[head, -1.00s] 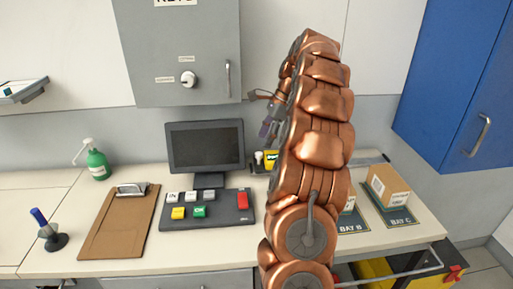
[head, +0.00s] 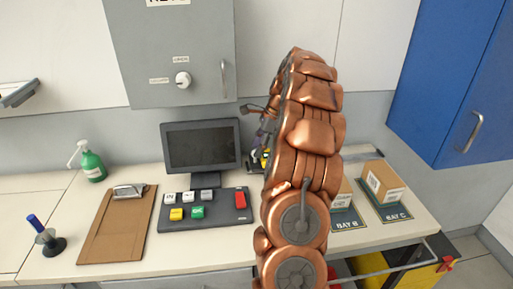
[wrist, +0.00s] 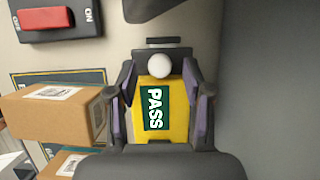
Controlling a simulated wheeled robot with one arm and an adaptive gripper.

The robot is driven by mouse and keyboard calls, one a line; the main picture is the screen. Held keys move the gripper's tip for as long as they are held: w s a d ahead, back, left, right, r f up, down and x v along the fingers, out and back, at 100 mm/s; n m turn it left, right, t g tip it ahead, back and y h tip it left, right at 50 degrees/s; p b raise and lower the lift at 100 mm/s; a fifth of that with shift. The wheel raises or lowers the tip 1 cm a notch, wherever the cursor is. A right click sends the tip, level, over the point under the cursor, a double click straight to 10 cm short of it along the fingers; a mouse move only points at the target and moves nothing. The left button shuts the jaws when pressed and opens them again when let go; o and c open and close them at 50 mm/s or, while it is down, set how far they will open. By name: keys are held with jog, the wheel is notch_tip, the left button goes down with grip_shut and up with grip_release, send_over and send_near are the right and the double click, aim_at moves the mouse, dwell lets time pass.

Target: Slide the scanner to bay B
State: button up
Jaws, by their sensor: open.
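My gripper (wrist: 160,80) is open in the wrist view, with one dark, purple-padded finger on each side of a yellow block (wrist: 180,112) marked PASS. A white ball knob (wrist: 159,66) shows at the block's far end. I cannot tell whether the fingers touch the block. In the head view my arm mostly hides the gripper (head: 262,136); a bit of yellow shows below it, right of the monitor. Bay B's dark mat (head: 347,224) lies right of my arm, partly hidden, with a cardboard box (head: 343,196) on it. I cannot make out anything that is clearly the scanner.
Bay C's mat (head: 395,214) holds another box (head: 384,183). A monitor (head: 202,146) and button console (head: 206,210) stand left of my arm. Clipboard (head: 117,225), pen stand (head: 48,240) and green bottle (head: 93,165) are further left. A grey cabinet (head: 170,60) hangs above.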

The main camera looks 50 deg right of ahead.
jog(key=shift+w+a+f, duration=0.2)
jog(key=shift+a+f, duration=0.05)
jog(key=shift+f, duration=0.4)
jog(key=shift+c, duration=0.5)
grip_shut()
